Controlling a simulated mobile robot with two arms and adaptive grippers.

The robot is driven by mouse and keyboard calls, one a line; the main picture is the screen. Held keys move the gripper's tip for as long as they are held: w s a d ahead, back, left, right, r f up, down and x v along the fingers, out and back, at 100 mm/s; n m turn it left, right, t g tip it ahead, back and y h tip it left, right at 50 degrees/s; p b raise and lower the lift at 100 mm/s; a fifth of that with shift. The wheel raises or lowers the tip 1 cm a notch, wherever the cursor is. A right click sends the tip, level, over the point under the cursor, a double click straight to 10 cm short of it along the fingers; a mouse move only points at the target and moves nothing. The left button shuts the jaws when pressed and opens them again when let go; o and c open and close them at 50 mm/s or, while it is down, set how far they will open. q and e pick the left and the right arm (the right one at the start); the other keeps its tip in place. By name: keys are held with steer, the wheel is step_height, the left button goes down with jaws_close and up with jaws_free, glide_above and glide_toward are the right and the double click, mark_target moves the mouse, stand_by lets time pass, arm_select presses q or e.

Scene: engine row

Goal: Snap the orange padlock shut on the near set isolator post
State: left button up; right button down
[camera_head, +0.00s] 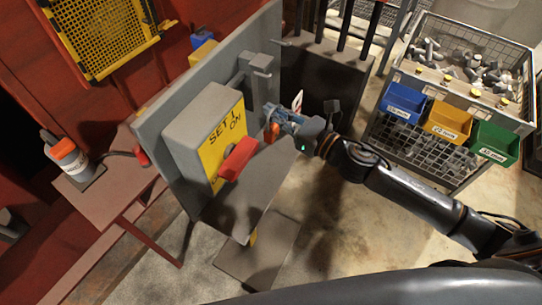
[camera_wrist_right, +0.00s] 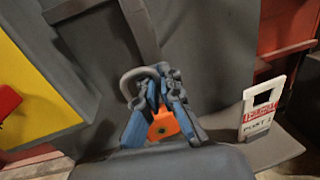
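The near isolator is a grey box (camera_head: 200,128) with a yellow "SET 1 ON" face (camera_head: 222,143) and a red handle (camera_head: 238,158). The yellow face (camera_wrist_right: 35,90) and red handle (camera_wrist_right: 8,100) also show at the left of the right wrist view. My right gripper (camera_head: 274,124) is beside the isolator box, to its right. In the right wrist view its blue fingers (camera_wrist_right: 160,108) are closed around the orange padlock (camera_wrist_right: 165,124). The padlock's grey shackle (camera_wrist_right: 140,76) sticks out above the fingers; I cannot tell whether it is latched or around anything. My left gripper is out of view.
A white tag (camera_wrist_right: 260,108) with red print stands right of the gripper. A grey shelf (camera_head: 255,180) juts below the isolator. A wire cage (camera_head: 515,105) with blue, yellow and green bins stands at the right. A red side table (camera_head: 105,190) is at the left.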

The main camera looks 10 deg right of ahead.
stand_by(0.3)
step_height(320, 180, down, 9)
steer(key=shift+f, duration=0.2)
stand_by(0.3)
steer(key=c, duration=2)
jaws_free()
steer(key=shift+f, duration=0.25)
steer(key=o, duration=0.5)
steer(key=shift+r, duration=0.1)
